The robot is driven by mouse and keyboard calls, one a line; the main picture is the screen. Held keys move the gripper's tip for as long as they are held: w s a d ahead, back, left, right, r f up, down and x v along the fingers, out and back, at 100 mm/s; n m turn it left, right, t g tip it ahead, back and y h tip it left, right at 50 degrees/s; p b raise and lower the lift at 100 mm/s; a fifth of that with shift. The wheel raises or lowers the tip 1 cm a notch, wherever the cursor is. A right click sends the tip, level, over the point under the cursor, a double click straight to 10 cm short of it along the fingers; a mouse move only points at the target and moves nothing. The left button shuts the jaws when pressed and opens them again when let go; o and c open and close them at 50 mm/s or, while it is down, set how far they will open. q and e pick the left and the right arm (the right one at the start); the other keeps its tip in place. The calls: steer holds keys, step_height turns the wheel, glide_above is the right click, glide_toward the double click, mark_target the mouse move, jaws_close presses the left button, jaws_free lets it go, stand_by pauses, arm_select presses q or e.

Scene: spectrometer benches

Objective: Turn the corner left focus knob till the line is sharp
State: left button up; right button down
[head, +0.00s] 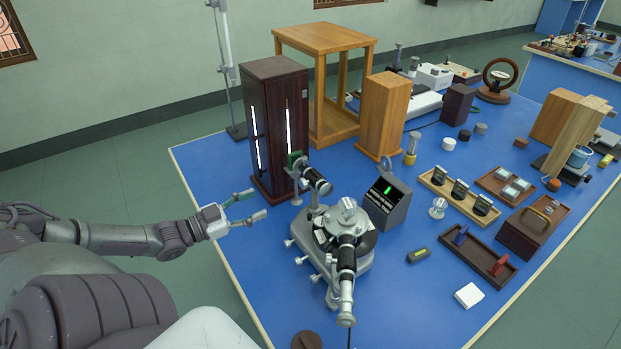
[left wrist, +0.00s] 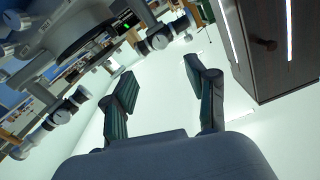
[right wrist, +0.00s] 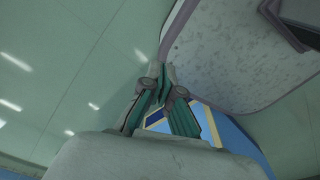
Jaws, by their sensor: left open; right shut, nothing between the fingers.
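The spectrometer (head: 335,250) stands near the bench's front left edge. Its collimator tube (head: 316,181) points at the dark lamp cabinet (head: 272,120); a pale knob (head: 297,202) shows beneath the tube's far end. Several pale knobs line the base's left side, one here (head: 300,260); I cannot tell which is the focus knob. A small screen (head: 386,191) shows a green line, too small to judge its sharpness. My left gripper (head: 256,205) is open and empty, left of the spectrometer, apart from it. In the left wrist view its fingers (left wrist: 160,72) are spread. My right gripper (right wrist: 168,72) is shut and empty.
The lamp cabinet stands close beyond my left gripper. A metal stand (head: 228,70) is behind it. Wooden trays (head: 430,178) and several small items fill the right of the blue bench (head: 215,165). A dark round piece (head: 306,341) is near the front edge.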

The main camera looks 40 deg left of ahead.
mark_target(301, 185)
arm_select(q)
steer(key=b+x, duration=0.4)
steer(key=x, duration=0.7)
steer(key=shift+w, duration=0.1)
steer(key=shift+b+x, duration=0.35)
steer(key=shift+x, duration=0.5)
steer(key=shift+f, duration=0.1)
jaws_close()
